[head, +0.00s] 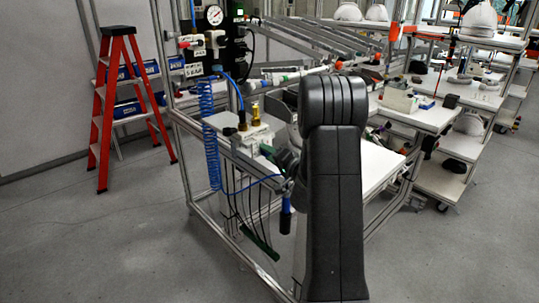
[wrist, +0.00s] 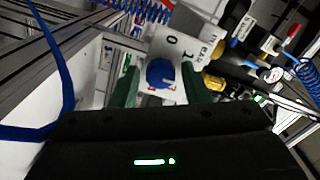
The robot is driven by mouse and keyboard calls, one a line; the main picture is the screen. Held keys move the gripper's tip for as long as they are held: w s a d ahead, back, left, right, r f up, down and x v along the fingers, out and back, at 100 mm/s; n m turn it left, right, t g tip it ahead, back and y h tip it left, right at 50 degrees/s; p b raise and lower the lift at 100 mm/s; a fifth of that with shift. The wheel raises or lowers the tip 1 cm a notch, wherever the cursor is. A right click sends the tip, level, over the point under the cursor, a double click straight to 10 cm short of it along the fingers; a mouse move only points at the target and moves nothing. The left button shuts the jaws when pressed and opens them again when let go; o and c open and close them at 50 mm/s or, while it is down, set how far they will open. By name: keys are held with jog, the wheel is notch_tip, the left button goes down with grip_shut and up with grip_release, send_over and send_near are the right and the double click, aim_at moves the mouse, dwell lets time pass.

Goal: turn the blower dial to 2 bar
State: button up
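The blue blower dial (wrist: 160,73) sits on a white plate (wrist: 182,25) in the wrist view. The plate carries the printed marks 0 and 1 and a partly readable BAR label. My gripper (wrist: 160,88) has two green fingers, one on each side of the dial, with gaps visible between them and it. The gripper looks open and empty. A pale strip shows on the dial's right side, but its exact setting is unclear. In the head view my gripper (head: 270,154) is at the white bench unit, partly behind my arm; the dial is not discernible there.
A blue coiled hose (head: 209,135) hangs left of the bench unit. A pressure gauge (head: 214,15) is mounted above it. A blue cable (wrist: 55,65) runs down the wrist view's left side. A red ladder (head: 115,100) stands at the left, with open floor before it.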

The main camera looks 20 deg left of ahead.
jog(key=shift+o, duration=0.2)
jog(key=b+v, duration=0.3)
jog(key=v, duration=1)
jog(key=shift+d, duration=0.35)
jog(key=shift+s, duration=0.1)
jog(key=p+x, duration=0.3)
jog(key=x, duration=1)
jog(key=shift+a, duration=0.4)
